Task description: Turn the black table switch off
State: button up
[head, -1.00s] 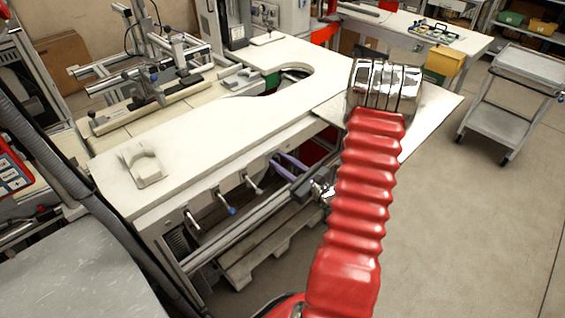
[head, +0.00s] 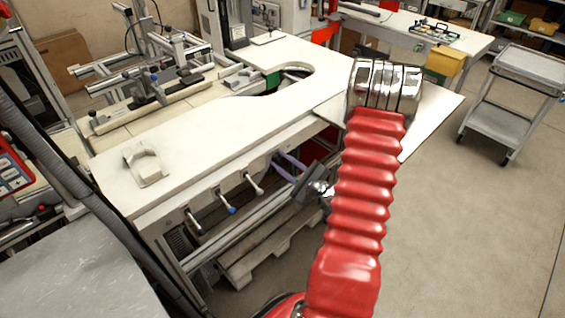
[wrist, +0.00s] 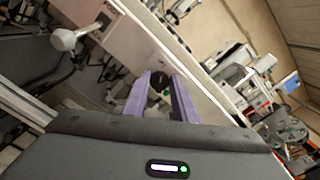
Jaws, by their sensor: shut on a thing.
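The black switch (wrist: 158,79) shows in the wrist view as a dark round knob between my two purple fingertips, close against the table's side. My gripper (wrist: 160,84) is shut on it. In the head view my gripper (head: 276,162) is at the front side of the white table (head: 225,125), just below the top's edge. The switch itself is hidden or too small to tell there. How far the switch is turned cannot be told.
Other levers stick out of the table's side to the left: a white-tipped one (head: 193,222), a blue-tipped one (head: 231,210) and another pale one (head: 258,189). A pale pallet (head: 255,255) lies below. Open floor and a grey cart (head: 510,105) are at right.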

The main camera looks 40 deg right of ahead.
jog(key=shift+f, duration=0.1)
jog(key=o, duration=1)
jog(key=s, duration=1.4)
jog(key=shift+d, duration=0.15)
